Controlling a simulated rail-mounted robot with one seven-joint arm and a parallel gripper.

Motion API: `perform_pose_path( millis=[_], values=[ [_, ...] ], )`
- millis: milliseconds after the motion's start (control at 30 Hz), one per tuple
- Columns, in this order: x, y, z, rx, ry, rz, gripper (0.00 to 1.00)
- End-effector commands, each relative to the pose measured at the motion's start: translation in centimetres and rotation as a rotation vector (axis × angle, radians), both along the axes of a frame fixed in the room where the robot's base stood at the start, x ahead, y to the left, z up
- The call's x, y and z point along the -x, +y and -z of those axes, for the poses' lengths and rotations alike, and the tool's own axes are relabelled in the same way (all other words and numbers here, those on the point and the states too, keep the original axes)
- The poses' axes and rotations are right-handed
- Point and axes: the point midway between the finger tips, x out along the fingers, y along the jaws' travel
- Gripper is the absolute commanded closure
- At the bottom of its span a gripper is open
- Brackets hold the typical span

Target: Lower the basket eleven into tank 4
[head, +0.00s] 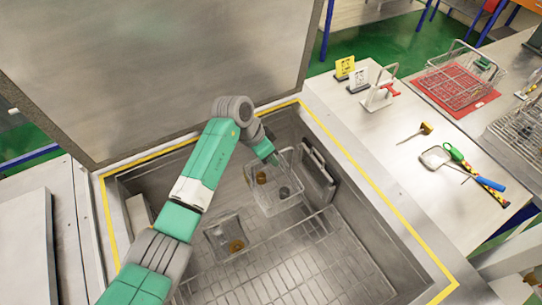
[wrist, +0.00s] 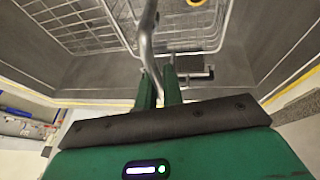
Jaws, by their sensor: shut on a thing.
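My gripper (head: 272,157) is shut on the upright metal handle (wrist: 147,40) of a wire basket (head: 278,200). The basket hangs inside the open tank (head: 150,172), towards its back right, and looks roughly level. It carries a brown ring-like part and a dark grey part. In the wrist view the green fingertips (wrist: 160,80) close around the handle, and the basket wires (wrist: 185,48) show beyond them. I cannot tell whether the basket touches the tank floor. No tank number or basket number is readable.
The raised lid (head: 160,60) stands behind the tank. A metal bracket (head: 318,172) sits by the right wall, close to the basket. A larger wire rack (head: 300,262) fills the front of the tank. The right bench holds another basket (head: 458,92) on a red mat and loose tools.

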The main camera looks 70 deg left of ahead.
Motion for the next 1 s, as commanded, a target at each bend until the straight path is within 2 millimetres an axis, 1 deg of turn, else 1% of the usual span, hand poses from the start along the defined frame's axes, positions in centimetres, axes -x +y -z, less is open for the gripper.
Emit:
perform_pose_path(
  millis=[33, 100, 1000],
  values=[
    [0.0, 0.1, 0.8, -0.001, -0.002, -0.001, 1.0],
    [0.0, 0.0, 1.4, -0.001, -0.001, 0.0, 1.0],
    [0.0, 0.0, 9.4, 0.001, -0.001, 0.0, 1.0]
  ],
)
